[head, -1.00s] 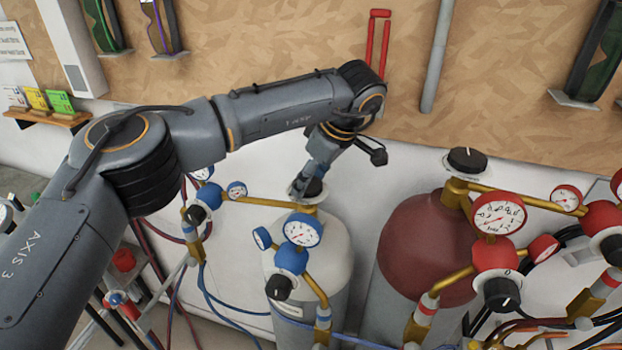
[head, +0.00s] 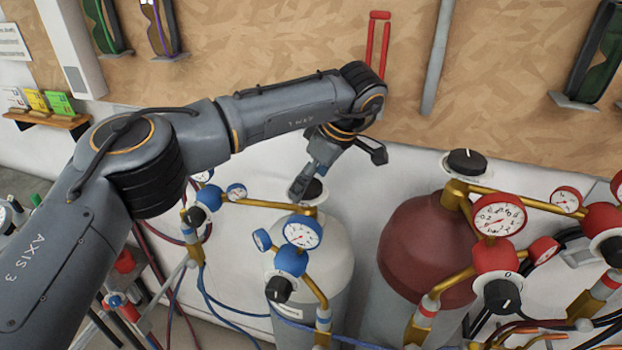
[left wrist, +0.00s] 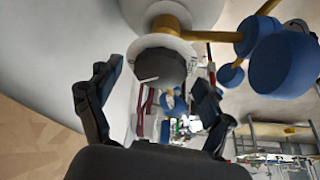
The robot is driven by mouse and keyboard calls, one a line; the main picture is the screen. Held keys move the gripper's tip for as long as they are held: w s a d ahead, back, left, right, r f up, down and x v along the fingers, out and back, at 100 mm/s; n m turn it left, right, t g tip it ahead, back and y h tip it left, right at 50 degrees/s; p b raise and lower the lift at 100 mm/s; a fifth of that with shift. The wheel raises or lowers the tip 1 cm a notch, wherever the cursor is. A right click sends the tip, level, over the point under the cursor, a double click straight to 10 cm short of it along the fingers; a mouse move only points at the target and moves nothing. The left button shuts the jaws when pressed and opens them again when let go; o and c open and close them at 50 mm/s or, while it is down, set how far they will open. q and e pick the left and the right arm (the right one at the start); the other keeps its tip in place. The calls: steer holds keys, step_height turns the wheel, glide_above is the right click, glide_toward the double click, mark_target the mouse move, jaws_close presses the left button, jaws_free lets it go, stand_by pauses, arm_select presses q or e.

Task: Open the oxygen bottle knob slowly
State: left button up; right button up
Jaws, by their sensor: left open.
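The white oxygen bottle (head: 318,255) stands below my left arm, with a black knob (head: 313,192) on top of its valve. My left gripper (head: 302,186) is at this knob and partly covers it in the head view. In the left wrist view the dark round knob (left wrist: 160,68) with a white mark lies between the two open fingers of the gripper (left wrist: 155,100). There is a visible gap on both sides of the knob. A blue regulator (head: 291,260) with a white-faced gauge (head: 302,232) sits at the front of the bottle. My right gripper is not in view.
A dark red bottle (head: 425,240) with its own black knob (head: 467,161) and red gauges (head: 498,216) stands to the right. Blue hoses (head: 225,318) hang at the left. A wooden board (head: 490,90) covers the wall behind.

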arm_select(q)
steer(key=shift+d+r, duration=0.15)
steer(key=shift+r, duration=0.15)
steer(key=v, duration=1.1)
steer(key=shift+r, duration=0.2)
steer(key=shift+s+f, duration=0.1)
